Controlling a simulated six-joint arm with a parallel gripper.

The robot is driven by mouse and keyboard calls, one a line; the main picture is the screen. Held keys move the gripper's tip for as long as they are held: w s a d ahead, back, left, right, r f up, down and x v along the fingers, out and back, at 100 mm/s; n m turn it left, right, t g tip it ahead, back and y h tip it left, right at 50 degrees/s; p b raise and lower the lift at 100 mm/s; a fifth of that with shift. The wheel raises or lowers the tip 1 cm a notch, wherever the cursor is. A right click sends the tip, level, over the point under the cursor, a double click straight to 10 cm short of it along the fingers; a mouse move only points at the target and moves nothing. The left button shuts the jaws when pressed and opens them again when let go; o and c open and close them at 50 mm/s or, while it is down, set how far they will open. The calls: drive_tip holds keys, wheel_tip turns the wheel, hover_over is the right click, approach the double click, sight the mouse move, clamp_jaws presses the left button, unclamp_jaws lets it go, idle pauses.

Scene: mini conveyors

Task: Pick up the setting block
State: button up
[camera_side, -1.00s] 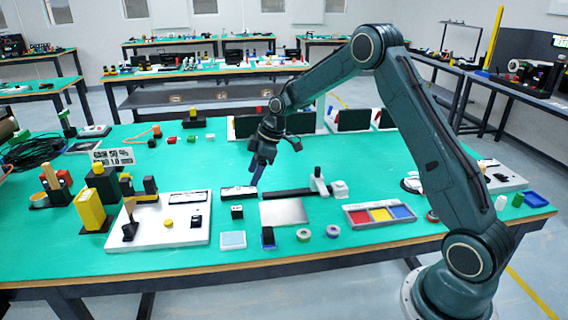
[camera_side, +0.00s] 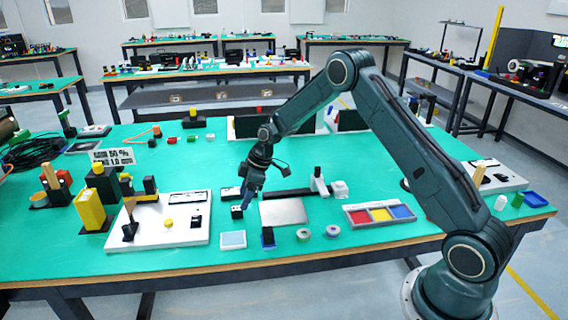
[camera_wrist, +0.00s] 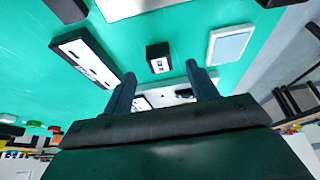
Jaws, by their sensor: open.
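A small black block with a white marked face (camera_side: 237,212), which I take to be the setting block, stands on the green table. It also shows in the wrist view (camera_wrist: 158,58), just beyond the fingertips and roughly centred between them. My gripper (camera_side: 246,202) is low over the table, close beside and above the block in the side view. In the wrist view my gripper (camera_wrist: 162,80) has its two fingers wide apart with nothing between them. I cannot tell whether a finger touches the block.
A white-faced panel in a black frame (camera_wrist: 86,60) lies left of the block. A pale blue pad (camera_wrist: 230,45) lies to its right. A bare metal plate (camera_side: 284,212), a tri-colour tray (camera_side: 380,214) and a white board with a yellow button (camera_side: 158,234) are nearby.

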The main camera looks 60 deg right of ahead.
sight(237, 212)
drive_tip(key=shift+x, duration=2.5)
drive_tip(key=shift+d, duration=0.1)
drive_tip(key=c, duration=1.1)
